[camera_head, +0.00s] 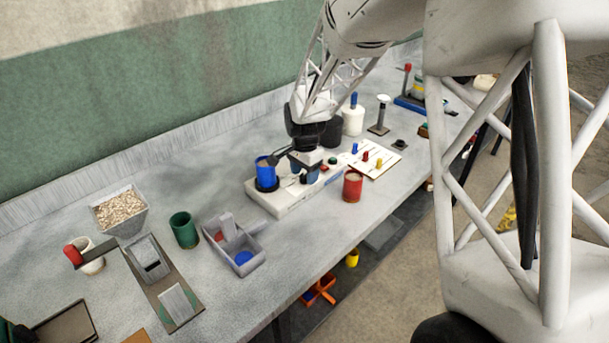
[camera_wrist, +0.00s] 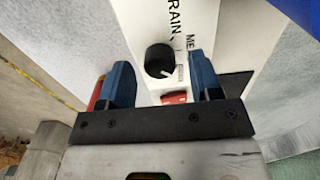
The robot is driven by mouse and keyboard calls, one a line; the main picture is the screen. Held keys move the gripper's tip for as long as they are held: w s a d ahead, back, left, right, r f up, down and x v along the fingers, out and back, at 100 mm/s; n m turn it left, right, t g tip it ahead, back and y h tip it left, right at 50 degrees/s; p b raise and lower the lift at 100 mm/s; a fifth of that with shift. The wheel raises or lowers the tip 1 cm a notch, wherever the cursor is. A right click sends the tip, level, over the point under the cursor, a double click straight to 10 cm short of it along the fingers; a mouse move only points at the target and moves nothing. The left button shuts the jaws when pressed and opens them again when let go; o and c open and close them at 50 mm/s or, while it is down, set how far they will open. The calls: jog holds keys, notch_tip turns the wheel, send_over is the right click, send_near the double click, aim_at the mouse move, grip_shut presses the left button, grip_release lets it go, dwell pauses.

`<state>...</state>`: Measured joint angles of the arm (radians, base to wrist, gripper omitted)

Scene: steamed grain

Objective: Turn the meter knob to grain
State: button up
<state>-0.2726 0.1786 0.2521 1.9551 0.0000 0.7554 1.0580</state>
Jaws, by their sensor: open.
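The meter (camera_head: 285,204) is a long white box on the bench, with a blue cup (camera_head: 265,172) standing at its left end. In the wrist view its top face (camera_wrist: 180,15) carries printed lettering, "RAIN" and "ME" being readable. The black round knob (camera_wrist: 158,58) sits beside this lettering, with a small light mark at its lower right edge. My gripper (camera_wrist: 160,72) is open, its blue fingers on either side of the knob with gaps between. I cannot tell whether it touches the meter. In the head view my gripper (camera_head: 311,172) is above the meter and hides part of it.
A red switch (camera_wrist: 175,97) lies close to the knob, between my fingers. A red cup (camera_head: 352,186) stands right of the meter, near a white board with coloured pegs (camera_head: 376,162). A grey divided tray (camera_head: 236,262) and green cup (camera_head: 184,231) stand to the left.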

jog(key=shift+f, duration=0.55)
jog(key=shift+c, duration=0.4)
jog(key=c, duration=0.9)
jog(key=shift+o, duration=0.2)
